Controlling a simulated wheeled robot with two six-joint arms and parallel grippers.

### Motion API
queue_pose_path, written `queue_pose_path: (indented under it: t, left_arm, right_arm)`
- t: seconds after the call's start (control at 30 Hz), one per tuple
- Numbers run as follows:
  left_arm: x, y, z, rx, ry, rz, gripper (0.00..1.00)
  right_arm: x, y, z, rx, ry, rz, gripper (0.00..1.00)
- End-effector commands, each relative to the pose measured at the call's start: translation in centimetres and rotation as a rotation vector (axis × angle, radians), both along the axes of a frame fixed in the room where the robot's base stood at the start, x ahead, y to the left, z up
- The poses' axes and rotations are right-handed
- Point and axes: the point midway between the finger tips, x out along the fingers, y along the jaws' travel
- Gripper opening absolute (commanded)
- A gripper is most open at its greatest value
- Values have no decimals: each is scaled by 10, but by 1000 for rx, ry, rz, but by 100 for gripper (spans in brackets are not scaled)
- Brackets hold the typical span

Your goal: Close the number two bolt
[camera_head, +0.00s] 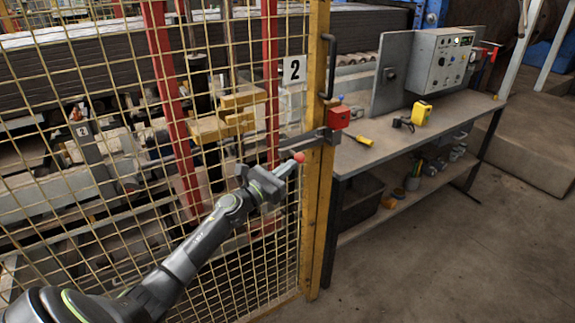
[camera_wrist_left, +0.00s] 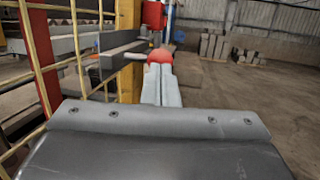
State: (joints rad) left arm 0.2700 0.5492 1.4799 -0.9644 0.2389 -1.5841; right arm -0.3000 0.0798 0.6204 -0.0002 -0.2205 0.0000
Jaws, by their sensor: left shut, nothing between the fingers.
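The number 2 sign (camera_head: 294,69) hangs on the yellow mesh gate beside a yellow post (camera_head: 316,90). My right gripper is out of view.
A workbench (camera_head: 400,140) stands right of the post, with a control box (camera_head: 440,60), a yellow device (camera_head: 421,112) and a yellow-handled tool (camera_head: 364,141). A black handle (camera_head: 328,66) is on the post. The floor at lower right is clear.

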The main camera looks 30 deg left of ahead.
Motion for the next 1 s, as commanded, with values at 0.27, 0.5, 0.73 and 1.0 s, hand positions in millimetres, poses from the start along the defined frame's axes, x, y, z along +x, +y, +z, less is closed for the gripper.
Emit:
queue_pose_path:
  t: [0.27, 0.5, 0.73, 1.0]
  left_arm:
    - [1, 0, 0, 0, 0, 0, 0]
    - [21, -10, 1, -4, -3, -1, 0]
    - [46, -23, 0, -1, -2, 0, 0]
    - [49, -24, 2, -1, -4, -1, 0]
  right_arm:
    - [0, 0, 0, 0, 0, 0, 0]
    - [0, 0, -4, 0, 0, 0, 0]
    - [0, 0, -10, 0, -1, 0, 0]
    - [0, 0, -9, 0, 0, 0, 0]
